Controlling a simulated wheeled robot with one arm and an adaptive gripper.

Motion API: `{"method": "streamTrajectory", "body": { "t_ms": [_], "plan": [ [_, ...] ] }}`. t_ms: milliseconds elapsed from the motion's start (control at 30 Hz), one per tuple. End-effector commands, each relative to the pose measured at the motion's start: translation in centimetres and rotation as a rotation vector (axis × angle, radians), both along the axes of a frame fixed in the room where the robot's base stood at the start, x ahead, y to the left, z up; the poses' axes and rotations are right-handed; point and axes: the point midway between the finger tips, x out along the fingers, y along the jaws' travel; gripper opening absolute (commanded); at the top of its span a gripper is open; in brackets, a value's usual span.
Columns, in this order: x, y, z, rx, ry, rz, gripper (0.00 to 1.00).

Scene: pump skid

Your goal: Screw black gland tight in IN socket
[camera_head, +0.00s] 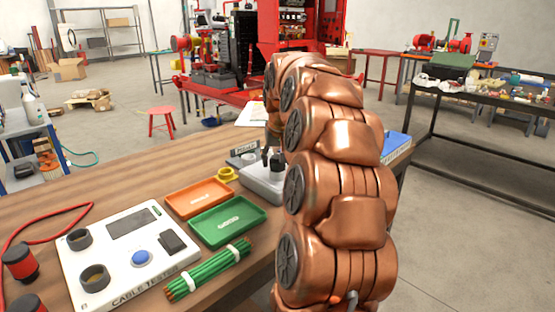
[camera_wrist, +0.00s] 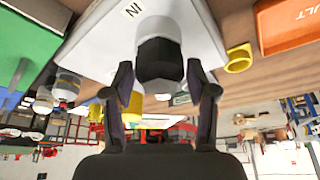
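In the wrist view the black gland (camera_wrist: 160,58) stands on the light grey box (camera_wrist: 108,35), close to the printed label IN. It appears seated in the socket there, but the thread is hidden. My gripper (camera_wrist: 160,70) has one finger on each side of the gland, with narrow gaps visible, so it looks open around it and not clamped. In the head view the grey box (camera_head: 262,184) sits on the wooden table, and the gland (camera_head: 275,160) shows as a dark shape on top. My gripper (camera_head: 268,150) is above it, partly hidden behind my copper arm.
A yellow ring (camera_head: 227,174) lies beside the box. An orange tray (camera_head: 199,198), a green tray (camera_head: 227,220), green cables (camera_head: 208,270) and a white cable tester (camera_head: 128,252) are left of my arm. A blue item (camera_head: 397,147) is on the right.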

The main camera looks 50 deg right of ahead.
Motion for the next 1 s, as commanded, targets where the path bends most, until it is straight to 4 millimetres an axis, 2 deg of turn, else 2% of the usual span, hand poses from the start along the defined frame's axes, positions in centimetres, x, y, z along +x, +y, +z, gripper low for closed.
{"method": "streamTrajectory", "body": {
  "t_ms": [33, 167, 567, 733, 1000],
  "plan": [
    [0.0, 0.0, 0.0, 0.0, 0.0, 0.0, 0.66],
    [0.0, 0.0, 0.0, 0.0, 0.0, 0.001, 0.78],
    [-0.1, 0.1, 0.5, -0.001, -0.001, 0.001, 0.78],
    [-0.9, 0.7, 2.6, 0.0, 0.0, 0.002, 0.78],
    [-2.5, 1.8, 7.6, -0.002, -0.002, 0.001, 0.78]
  ]
}}
